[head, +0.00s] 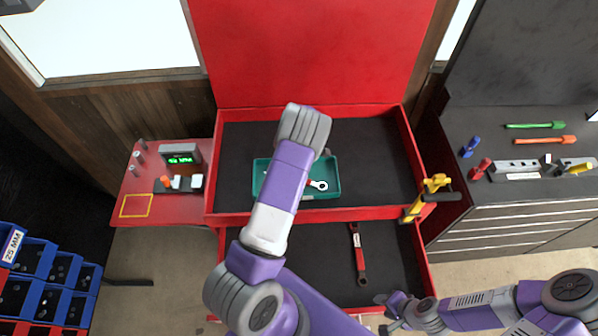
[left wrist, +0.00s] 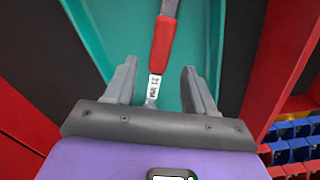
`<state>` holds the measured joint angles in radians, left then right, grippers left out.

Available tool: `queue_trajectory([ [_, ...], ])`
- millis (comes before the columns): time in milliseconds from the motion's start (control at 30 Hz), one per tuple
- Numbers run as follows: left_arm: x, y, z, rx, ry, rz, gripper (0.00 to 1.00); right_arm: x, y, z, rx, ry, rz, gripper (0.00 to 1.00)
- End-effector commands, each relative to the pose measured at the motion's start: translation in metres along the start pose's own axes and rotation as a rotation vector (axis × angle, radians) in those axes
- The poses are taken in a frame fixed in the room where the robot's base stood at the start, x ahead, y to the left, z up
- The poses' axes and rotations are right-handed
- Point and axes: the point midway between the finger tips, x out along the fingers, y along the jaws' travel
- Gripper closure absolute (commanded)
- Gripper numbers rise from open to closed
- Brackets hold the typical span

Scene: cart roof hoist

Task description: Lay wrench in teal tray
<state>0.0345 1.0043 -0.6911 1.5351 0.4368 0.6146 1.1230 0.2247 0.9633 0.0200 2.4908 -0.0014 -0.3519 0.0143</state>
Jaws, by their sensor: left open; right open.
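The teal tray (head: 328,166) sits in the upper compartment of the red cart; my left arm covers part of it. A red-handled wrench (head: 318,184) lies in it, its ring end showing at the right. In the left wrist view, the wrench (left wrist: 163,45) lies against the teal tray floor (left wrist: 110,30), its silver end between the spread fingers of my left gripper (left wrist: 158,78). In the head view the left fingers are hidden. My right gripper (head: 386,312) is open and empty, low at the right. A second red-handled wrench (head: 358,252) lies in the lower drawer.
The red cart lid (head: 310,50) stands open behind. A yellow clamp-like part (head: 432,188) sits at the cart's right edge. A red side shelf (head: 140,180) holds a green display. Blue bins (head: 40,265) stand at left. A dark bench (head: 530,90) with tools is at right.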

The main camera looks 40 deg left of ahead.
Motion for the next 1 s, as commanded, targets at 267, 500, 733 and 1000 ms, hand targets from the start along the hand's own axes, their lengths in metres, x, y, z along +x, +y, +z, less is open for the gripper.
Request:
queue_trajectory([
  [267, -0.054, 0.001, 0.001, 0.0, -0.001, 0.003, 0.45, -0.002, -0.001, 0.001, 0.0, -0.001, 0.0, 0.56],
  [500, -0.071, 0.0, 0.0, -0.002, 0.0, 0.0, 0.45, -0.002, -0.001, 0.0, 0.0, -0.001, 0.0, 0.56],
  [733, -0.071, 0.0, 0.0, -0.002, 0.0, 0.0, 0.45, -0.002, -0.001, 0.0, 0.0, -0.001, 0.0, 0.56],
  [1000, -0.071, 0.0, 0.0, -0.001, 0.0, -0.001, 0.45, -0.002, -0.001, 0.0, 0.0, -0.001, 0.0, 0.56],
])
